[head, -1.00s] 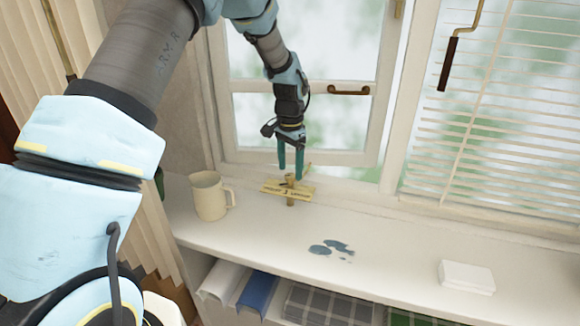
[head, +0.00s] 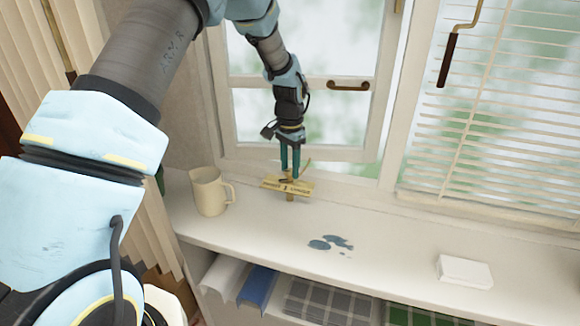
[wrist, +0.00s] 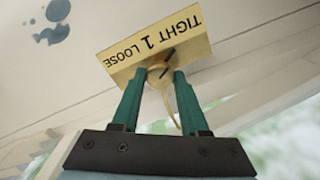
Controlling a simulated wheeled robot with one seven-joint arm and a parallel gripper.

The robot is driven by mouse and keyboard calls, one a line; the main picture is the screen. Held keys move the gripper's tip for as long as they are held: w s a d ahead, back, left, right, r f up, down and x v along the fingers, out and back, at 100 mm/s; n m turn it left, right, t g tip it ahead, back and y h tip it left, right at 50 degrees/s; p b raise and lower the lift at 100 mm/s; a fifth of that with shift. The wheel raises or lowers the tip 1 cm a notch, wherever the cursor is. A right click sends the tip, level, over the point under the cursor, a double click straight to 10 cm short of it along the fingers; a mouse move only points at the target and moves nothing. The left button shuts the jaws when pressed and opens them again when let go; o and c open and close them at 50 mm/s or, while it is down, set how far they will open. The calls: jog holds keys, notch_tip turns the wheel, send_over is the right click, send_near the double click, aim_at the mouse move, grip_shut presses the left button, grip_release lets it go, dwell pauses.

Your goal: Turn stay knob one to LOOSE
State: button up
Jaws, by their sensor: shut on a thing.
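The stay knob is a small brass-coloured knob (wrist: 158,72) at the brass plate marked TIGHT, 1 and LOOSE (wrist: 128,66). The plate also shows in the head view (head: 270,184), on a short post above the window sill. In the wrist view the word LOOSE is on the left and TIGHT on the right. A short dark mark lies beside the knob, on the TIGHT half. My gripper (head: 290,176) is above the plate with its green fingers shut on the knob; it also fills the lower wrist view (wrist: 158,78). The fingertips partly hide the knob.
A cream mug (head: 207,192) stands left of the plate. Blue-grey blotches (head: 330,243) and a white box (head: 465,272) are on the sill (head: 390,235). The window frame (head: 300,154) with its brown handle (head: 348,86) is close behind my gripper.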

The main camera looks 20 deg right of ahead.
grip_shut()
jog(key=shift+n, duration=0.3)
jog(key=n+b, duration=0.2)
jog(key=n, duration=0.2)
jog(key=shift+n, duration=0.3)
jog(key=n, duration=0.6)
jog(key=shift+b, duration=0.3)
jog(key=n, duration=0.6)
jog(key=shift+n+p, duration=0.35)
jog(key=shift+n, duration=0.05)
jog(key=n+p, duration=0.1)
jog(key=n, duration=0.4)
jog(key=shift+n, duration=0.4)
jog(key=shift+p, duration=0.3)
